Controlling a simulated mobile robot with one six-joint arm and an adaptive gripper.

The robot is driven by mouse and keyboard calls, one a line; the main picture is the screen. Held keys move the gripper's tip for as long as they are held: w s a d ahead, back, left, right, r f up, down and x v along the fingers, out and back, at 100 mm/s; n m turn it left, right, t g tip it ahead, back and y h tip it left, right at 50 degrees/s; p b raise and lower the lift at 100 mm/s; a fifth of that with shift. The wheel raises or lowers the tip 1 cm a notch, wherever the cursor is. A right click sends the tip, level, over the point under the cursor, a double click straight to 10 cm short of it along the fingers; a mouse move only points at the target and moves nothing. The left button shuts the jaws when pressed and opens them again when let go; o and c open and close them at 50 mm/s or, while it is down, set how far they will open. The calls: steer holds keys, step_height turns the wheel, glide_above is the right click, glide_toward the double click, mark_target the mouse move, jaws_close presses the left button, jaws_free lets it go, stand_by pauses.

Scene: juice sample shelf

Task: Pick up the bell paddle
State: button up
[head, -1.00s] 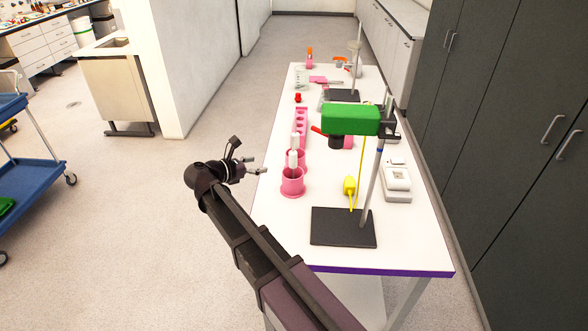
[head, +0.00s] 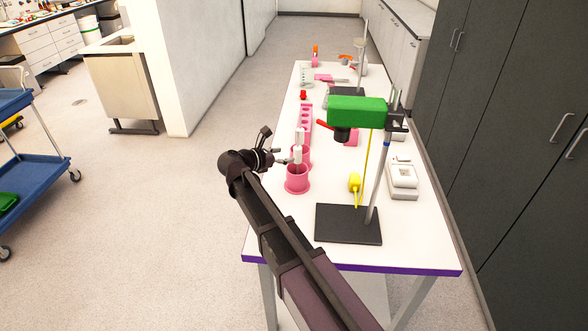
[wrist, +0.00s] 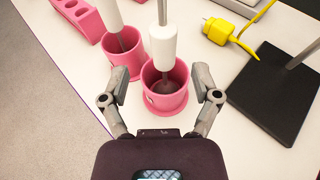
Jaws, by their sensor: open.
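Two tools with white handles and thin metal rods stand in pink cups near the table's left edge. The nearer tool (wrist: 163,45) has a dark rounded end inside the nearer cup (wrist: 152,104); it also shows in the head view (head: 297,155). The farther tool (wrist: 108,14) leans in the farther cup (wrist: 107,70), its lower end hidden. The rounded end suggests that the nearer tool is the bell paddle, but I cannot be sure. My gripper (wrist: 161,78) is open and empty, its fingers either side of the nearer cup in the wrist view. It shows just left of that tool in the head view (head: 279,157).
A pink rack (head: 305,117) stands behind the cups. A stand with a black base (head: 348,224) and green-bodied device (head: 355,111) is to the right. A white scale (head: 402,180) sits farther right. The table's front left corner is clear.

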mark_target(295, 155)
steer(key=shift+w+d+f, duration=0.1)
steer(key=shift+w+d, duration=0.1)
steer(key=shift+d, duration=0.05)
steer(key=shift+f+b+x, duration=0.2)
steer(key=shift+b+x, duration=0.6)
steer(key=shift+x, duration=1.15)
steer(key=shift+w+d+f, duration=0.15)
steer(key=shift+w+d, duration=0.1)
steer(key=shift+d, duration=0.3)
jaws_close()
